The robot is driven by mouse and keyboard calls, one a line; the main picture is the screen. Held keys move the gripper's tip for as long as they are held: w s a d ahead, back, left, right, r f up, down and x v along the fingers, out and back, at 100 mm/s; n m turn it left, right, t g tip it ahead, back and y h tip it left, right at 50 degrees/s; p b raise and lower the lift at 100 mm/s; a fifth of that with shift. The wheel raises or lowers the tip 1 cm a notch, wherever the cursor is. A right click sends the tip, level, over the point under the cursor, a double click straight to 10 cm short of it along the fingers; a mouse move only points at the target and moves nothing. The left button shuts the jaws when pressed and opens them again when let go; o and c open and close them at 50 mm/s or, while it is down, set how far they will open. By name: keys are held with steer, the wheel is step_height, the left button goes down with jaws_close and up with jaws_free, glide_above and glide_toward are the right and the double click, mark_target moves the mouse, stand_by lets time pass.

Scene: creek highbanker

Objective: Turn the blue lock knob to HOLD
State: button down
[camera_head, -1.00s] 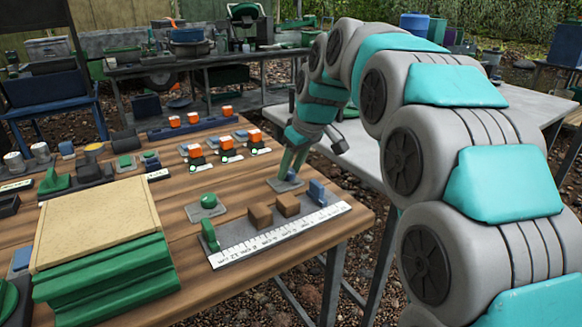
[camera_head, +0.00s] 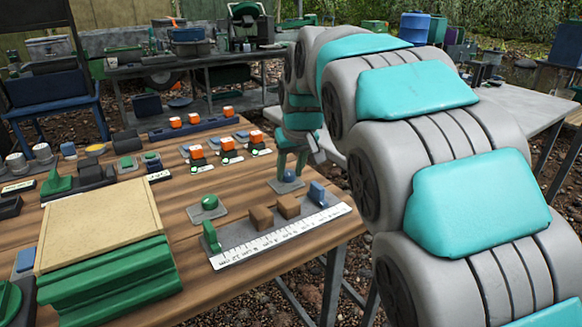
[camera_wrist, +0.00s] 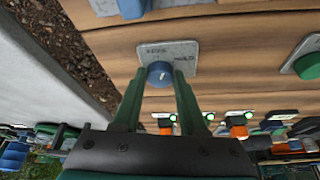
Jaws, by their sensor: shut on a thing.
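The blue lock knob (camera_wrist: 160,74) sits on a light grey plate (camera_wrist: 168,52) on the wooden bench. The plate carries small dark lettering on two sides of the knob, too small to read surely. A short pale mark shows on the knob near its lower side in the wrist view. My gripper (camera_wrist: 159,82) is shut on the knob, one green finger on each side. In the head view my gripper (camera_head: 291,168) points down over the knob (camera_head: 289,176) near the bench's right edge, and the fingers partly hide it.
A ruler fixture (camera_head: 275,236) with two brown blocks and a blue block stands just in front of the knob. A green knob (camera_head: 209,202) is to the left. Several orange-topped switches (camera_head: 228,143) stand behind. A grey table (camera_head: 510,125) lies to the right.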

steer(key=m+h, duration=0.1)
steer(key=m, duration=0.2)
steer(key=shift+a+m+h+p, duration=0.15)
steer(key=shift+m+h+p, duration=0.15)
steer(key=shift+p, duration=0.05)
steer(key=shift+a+m+h+p, duration=0.2)
steer(key=shift+m+h+p, duration=0.35)
steer(key=shift+m, duration=1.15)
steer(key=shift+c, duration=2.2)
jaws_free()
steer(key=b+v, duration=0.1)
steer(key=v, duration=0.6)
steer(key=shift+s+r, duration=0.2)
steer(key=shift+r, duration=0.15)
